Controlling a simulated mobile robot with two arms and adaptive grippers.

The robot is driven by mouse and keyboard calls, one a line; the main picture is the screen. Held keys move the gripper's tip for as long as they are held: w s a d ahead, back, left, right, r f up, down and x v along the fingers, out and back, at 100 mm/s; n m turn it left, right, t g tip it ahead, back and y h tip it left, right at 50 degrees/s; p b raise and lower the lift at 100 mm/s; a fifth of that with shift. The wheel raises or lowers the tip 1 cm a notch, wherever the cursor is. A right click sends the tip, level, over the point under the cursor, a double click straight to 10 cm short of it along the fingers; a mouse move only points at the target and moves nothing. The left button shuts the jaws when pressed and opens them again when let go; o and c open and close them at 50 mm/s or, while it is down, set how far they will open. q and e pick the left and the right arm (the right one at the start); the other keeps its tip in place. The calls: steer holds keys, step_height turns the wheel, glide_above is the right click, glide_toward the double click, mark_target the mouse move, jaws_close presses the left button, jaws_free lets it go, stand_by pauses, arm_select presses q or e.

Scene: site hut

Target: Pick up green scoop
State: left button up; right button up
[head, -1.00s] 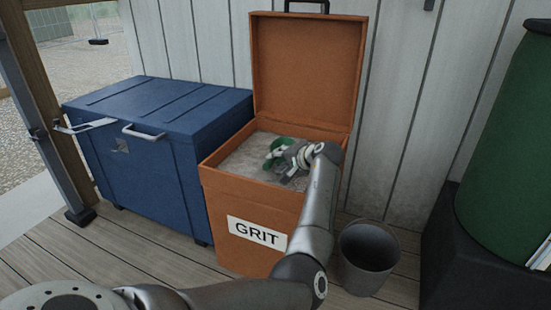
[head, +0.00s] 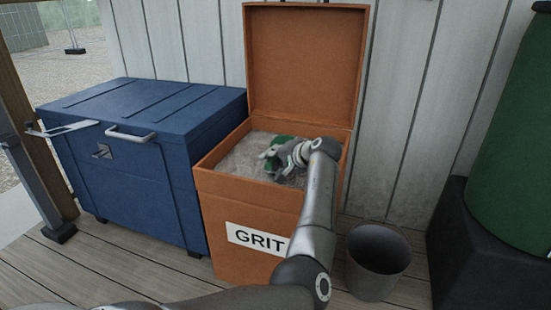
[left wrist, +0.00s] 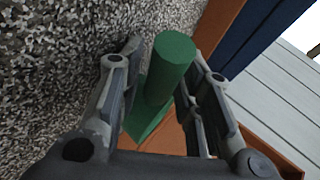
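The green scoop (head: 281,142) lies on the grit in the open orange grit bin (head: 228,194), partly hidden behind my left gripper (head: 272,163). In the left wrist view the scoop's round green handle (left wrist: 172,65) stands between the two fingers of my left gripper (left wrist: 162,72). The fingers are spread, one on each side of the handle, with a narrow gap showing on the left side. Contact on the right side is hard to tell. The far part of the scoop is hidden. My right gripper is not in view.
The bin's raised lid (head: 305,68) stands behind my arm, and its walls surround the gripper. A blue chest (head: 145,180) stands close on the left. A dark bucket (head: 378,262) is on the floor at right, and a green barrel (head: 515,150) stands on a black base.

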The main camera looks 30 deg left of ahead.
arm_select(q)
steer(key=shift+c, duration=0.5)
jaws_close()
steer(key=shift+r, duration=0.1)
steer(key=shift+r, duration=0.1)
